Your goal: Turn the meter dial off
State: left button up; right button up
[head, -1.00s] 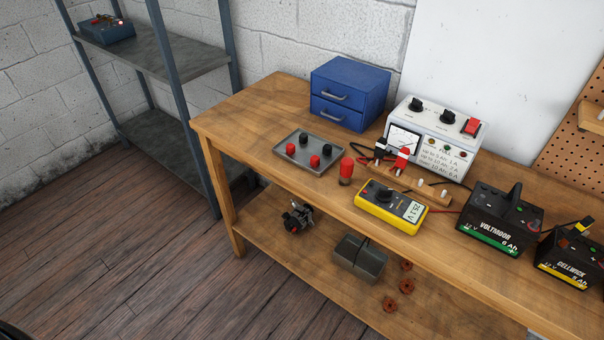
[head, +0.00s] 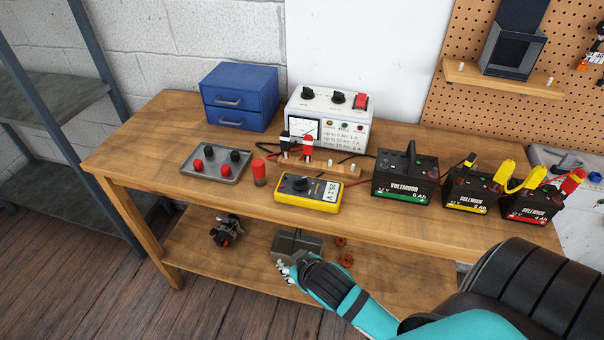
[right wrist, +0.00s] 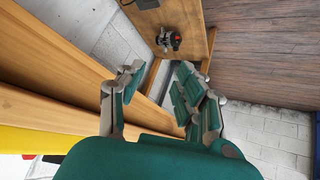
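The yellow meter (head: 320,203) lies face up near the front edge of the wooden workbench. Its black dial (head: 299,184) is on the left part of its face, and its display (head: 331,191) at the right shows digits. The dial's exact setting is too small to read. My right gripper (head: 284,273) is in front of and below the bench top, apart from the meter, overlapping the lower shelf in the head view. In the right wrist view its fingers (right wrist: 158,88) are spread with nothing between them. A yellow patch, likely the meter, shows at lower left there. My left gripper is out of view.
A red cylinder (head: 259,173) stands left of the meter, beside a grey tray (head: 215,177) of red and black caps. A white charger (head: 335,113) stands behind, with leads in front. Several batteries (head: 405,180) stand to the right. The bench's front-left corner is clear.

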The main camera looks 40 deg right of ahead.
jog(key=w+a+r+n+t+y, duration=0.1)
jog(key=w+r+t, duration=0.3)
jog(key=w+r, duration=0.45)
jog(key=w+a+r+t+y, duration=0.1)
jog(key=w+r+t, duration=0.4)
jog(key=r, duration=0.7)
jog(key=w+a+r+n+g+y, duration=0.1)
jog(key=a+r+n+g+y, duration=0.1)
jog(key=a+r+n+y, duration=0.4)
jog(key=a+r+n+g+y, duration=0.2)
jog(key=r+n+y, duration=0.6)
jog(key=y, duration=0.1)
jog(key=m+g+h, duration=0.2)
jog(key=g+h, duration=1)
send_near(301, 178)
jog(key=p+x, duration=0.2)
jog(key=x, duration=0.7)
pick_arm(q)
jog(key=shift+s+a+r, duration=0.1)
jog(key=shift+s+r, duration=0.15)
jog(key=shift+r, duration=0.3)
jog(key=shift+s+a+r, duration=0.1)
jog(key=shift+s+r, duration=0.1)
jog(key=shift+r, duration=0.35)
